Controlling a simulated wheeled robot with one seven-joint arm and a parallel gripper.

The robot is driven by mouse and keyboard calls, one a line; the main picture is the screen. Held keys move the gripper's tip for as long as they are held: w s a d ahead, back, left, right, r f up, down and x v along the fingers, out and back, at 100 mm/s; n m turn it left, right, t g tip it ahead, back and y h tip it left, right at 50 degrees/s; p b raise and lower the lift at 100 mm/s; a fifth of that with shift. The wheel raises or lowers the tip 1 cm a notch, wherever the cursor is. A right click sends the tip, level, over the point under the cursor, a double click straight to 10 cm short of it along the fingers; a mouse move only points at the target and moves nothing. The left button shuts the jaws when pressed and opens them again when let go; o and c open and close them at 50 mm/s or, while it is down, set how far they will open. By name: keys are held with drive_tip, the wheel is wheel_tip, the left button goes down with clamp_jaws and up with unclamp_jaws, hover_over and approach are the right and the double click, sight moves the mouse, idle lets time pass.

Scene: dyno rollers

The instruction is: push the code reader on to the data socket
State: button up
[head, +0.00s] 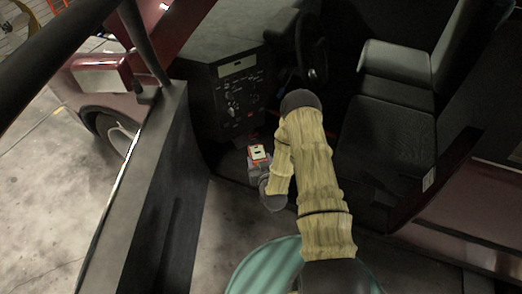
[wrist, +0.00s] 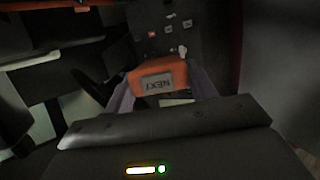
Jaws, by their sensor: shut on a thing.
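The code reader (head: 258,152) is a small orange and white block with a dark patch, held in front of the lower dash. In the wrist view its orange end (wrist: 158,79) bears a grey label, and a pale part lies below it. My gripper (head: 260,165) is shut on the code reader; in the wrist view its pale fingers (wrist: 165,95) show on both sides of it. I cannot make out the data socket. Whether the reader touches anything ahead of it cannot be told.
The dark dash (head: 236,88) with its radio and buttons stands beyond the gripper. The steering wheel (head: 313,50) and the seat (head: 388,135) are to the right. The open door (head: 150,190) stands at the left, with bare concrete floor (head: 232,235) between.

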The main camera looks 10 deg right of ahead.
drive_tip(key=shift+w, duration=0.35)
drive_tip(key=shift+s+d, duration=0.15)
drive_tip(key=shift+s, duration=0.25)
drive_tip(key=shift+w+d+f+b, duration=0.1)
drive_tip(key=shift+f+b, duration=0.15)
drive_tip(key=shift+b, duration=0.2)
drive_tip(key=w+d+f+n+y+b, duration=0.1)
drive_tip(key=w+f+b, duration=0.5)
drive_tip(key=b, duration=1)
drive_tip(key=w+f+n+y+b, duration=0.2)
drive_tip(key=w+f+b, duration=0.4)
drive_tip(key=b, duration=1)
wheel_tip(320, 180, down, 3)
drive_tip(key=shift+w+d+f+n+g+y, duration=0.15)
drive_tip(key=shift+d+n+g+y, duration=0.25)
drive_tip(key=shift+y, duration=0.5)
drive_tip(key=shift+r, duration=0.25)
drive_tip(key=shift+w, duration=0.2)
drive_tip(key=w+a, duration=0.2)
drive_tip(key=w, duration=0.3)
drive_tip(key=shift+w+b, duration=0.35)
drive_tip(key=shift+w, duration=0.05)
